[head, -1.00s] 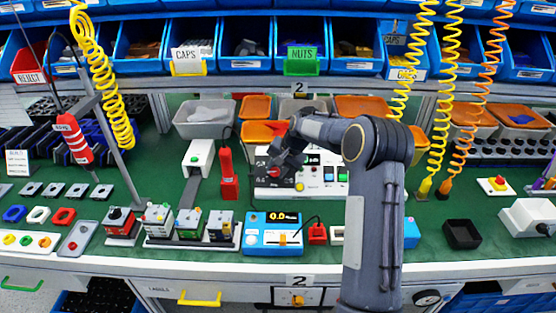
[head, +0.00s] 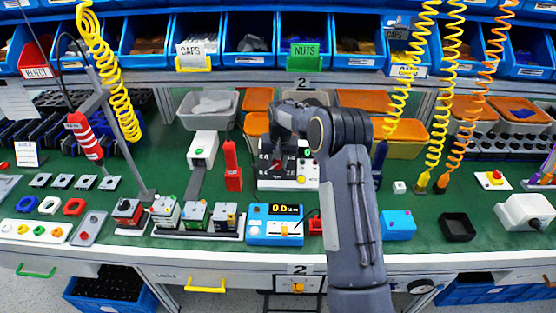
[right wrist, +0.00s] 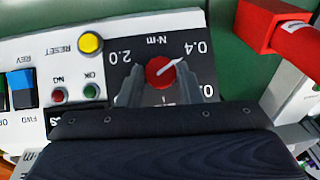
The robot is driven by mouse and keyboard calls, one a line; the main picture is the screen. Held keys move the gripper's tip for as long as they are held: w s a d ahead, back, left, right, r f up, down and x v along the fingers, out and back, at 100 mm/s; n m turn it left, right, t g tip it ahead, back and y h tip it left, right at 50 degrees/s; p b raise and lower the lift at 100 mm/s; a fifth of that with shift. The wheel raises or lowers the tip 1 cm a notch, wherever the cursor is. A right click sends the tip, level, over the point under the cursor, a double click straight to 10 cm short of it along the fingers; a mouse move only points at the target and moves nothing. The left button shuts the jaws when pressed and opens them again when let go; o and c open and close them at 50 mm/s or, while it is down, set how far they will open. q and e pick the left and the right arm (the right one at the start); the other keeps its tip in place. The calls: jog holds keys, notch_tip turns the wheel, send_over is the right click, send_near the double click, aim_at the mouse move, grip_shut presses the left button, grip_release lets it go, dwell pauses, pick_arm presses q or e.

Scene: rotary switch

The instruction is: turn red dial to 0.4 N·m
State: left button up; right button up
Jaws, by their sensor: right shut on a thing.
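The red dial (right wrist: 160,72) is a round knob with a white pointer on a dark scale plate. In the right wrist view the picture is upside down, and the pointer aims up and right towards the 0.4 mark (right wrist: 182,47). The 2.0 mark (right wrist: 120,56) lies on the other side. My right gripper (right wrist: 163,88) is shut on the dial, one finger on each side. In the head view my right gripper (head: 277,150) is over the white control box (head: 305,182) and partly hides its face. My left gripper is not in view.
The control box also has a yellow reset button (right wrist: 90,42) and a blue switch (right wrist: 20,85). A red tool (head: 232,165) stands beside the box. A blue meter (head: 275,224) stands in front, and bins line the back.

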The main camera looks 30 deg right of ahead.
dwell(0.3)
jog(key=o, duration=1)
jog(key=shift+c, duration=0.2)
notch_tip(320, 180, up, 8)
jog(key=s, duration=0.1)
jog(key=shift+f+b, duration=0.2)
jog(key=shift+b, duration=0.2)
jog(key=shift+s, duration=0.1)
